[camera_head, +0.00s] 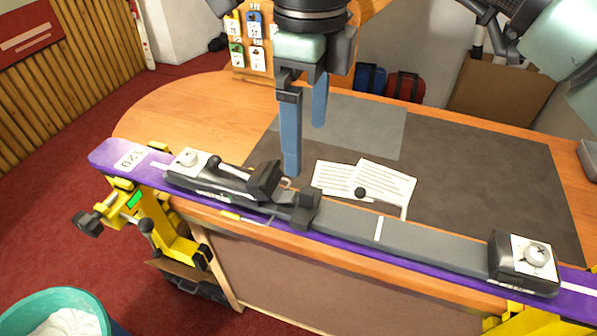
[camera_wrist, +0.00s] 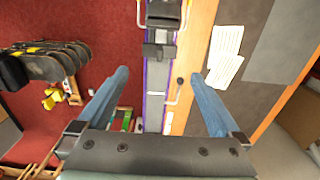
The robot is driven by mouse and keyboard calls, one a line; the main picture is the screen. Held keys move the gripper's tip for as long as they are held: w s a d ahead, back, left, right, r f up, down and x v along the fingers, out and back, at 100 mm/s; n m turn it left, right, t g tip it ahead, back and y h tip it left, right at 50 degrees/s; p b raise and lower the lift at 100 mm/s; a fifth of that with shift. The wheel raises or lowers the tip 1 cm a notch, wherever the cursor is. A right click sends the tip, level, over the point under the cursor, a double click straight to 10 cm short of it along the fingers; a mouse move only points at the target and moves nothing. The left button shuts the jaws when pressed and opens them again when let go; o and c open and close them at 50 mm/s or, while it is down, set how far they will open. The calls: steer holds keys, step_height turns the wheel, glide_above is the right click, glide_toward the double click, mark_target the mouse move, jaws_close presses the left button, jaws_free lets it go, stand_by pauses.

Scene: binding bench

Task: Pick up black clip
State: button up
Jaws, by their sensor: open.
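My gripper (camera_head: 305,148) points down, open and empty, above the bench side of the purple ski (camera_head: 110,155). In the wrist view its two blue fingers (camera_wrist: 160,75) are wide apart, with the ski between them in the picture. A dark block-like piece (camera_head: 303,210) sits on the ski beside the left binding part (camera_head: 215,184); it also shows in the wrist view (camera_wrist: 158,50). It may be the black clip, but I cannot tell for sure. My gripper is above it and not touching it.
A wire with a black knob (camera_head: 360,192) sticks out over two white sheets (camera_head: 375,182) on the wooden bench (camera_head: 165,115). Another binding part (camera_head: 525,262) is at the ski's right. A yellow vise (camera_head: 165,225) holds the ski. The grey mat (camera_head: 480,170) is mostly clear.

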mark_target(307, 191)
step_height(307, 191, down, 7)
steer(key=shift+s+f+p, duration=0.15)
steer(key=shift+p, duration=0.35)
steer(key=shift+d+f+p, duration=0.15)
steer(key=shift+f+p, duration=0.8)
steer(key=shift+f, duration=1.65)
steer(key=c, duration=1)
steer(key=shift+r, duration=0.1)
step_height(307, 191, up, 10)
steer(key=shift+f+b, duration=0.1)
steer(key=shift+b, duration=0.85)
steer(key=shift+r+p, duration=2.2)
steer(key=shift+r, duration=0.85)
